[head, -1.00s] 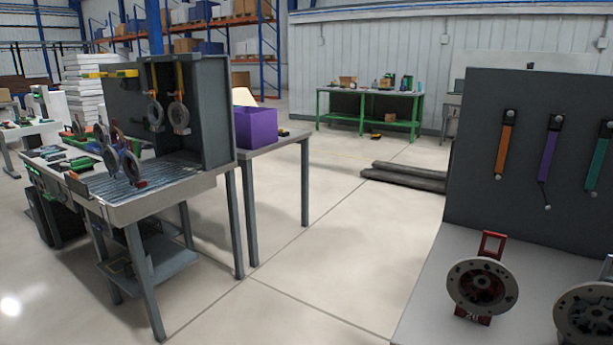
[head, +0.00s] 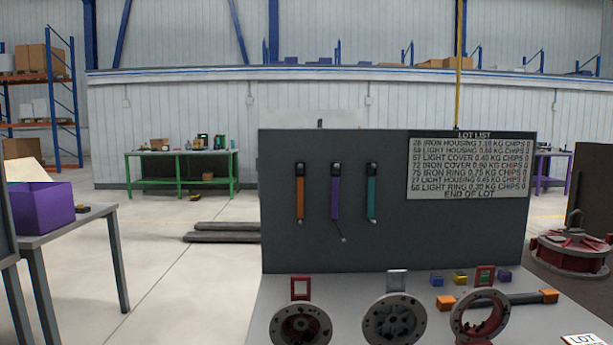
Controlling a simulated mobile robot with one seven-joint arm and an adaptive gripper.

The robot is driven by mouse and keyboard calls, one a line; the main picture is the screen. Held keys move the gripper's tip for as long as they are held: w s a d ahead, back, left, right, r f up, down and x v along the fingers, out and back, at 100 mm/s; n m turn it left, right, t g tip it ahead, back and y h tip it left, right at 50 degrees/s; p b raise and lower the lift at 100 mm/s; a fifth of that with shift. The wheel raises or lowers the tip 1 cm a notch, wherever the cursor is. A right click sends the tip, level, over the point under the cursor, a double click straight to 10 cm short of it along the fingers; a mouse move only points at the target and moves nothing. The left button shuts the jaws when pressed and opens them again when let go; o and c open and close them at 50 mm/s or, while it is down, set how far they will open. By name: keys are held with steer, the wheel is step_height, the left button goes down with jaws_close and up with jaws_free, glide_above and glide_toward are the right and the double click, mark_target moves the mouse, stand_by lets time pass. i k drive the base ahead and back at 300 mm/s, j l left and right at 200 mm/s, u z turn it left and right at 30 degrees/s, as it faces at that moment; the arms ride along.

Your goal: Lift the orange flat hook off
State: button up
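The orange flat hook (head: 300,193) hangs at the left of a row of three on the dark upright panel (head: 450,235). Its top is at a black peg or clip, and its body hangs straight down. A purple hook (head: 336,190) and a teal hook (head: 372,192) hang to its right, apart from it. The purple one has a thin bent end at the bottom. My gripper is not in view.
On the grey bench (head: 265,300) below the panel stand round metal parts, left (head: 300,325), middle (head: 394,318) and right (head: 479,317). A lot list (head: 470,165) is on the panel. A side table (head: 75,222) stands left.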

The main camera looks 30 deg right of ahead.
mark_target(300, 175)
steer(key=i+l, duration=0.2)
steer(key=i, duration=0.2)
steer(key=i+l+z, duration=0.15)
steer(key=i, duration=0.25)
steer(key=i+l, duration=0.2)
steer(key=i, duration=0.25)
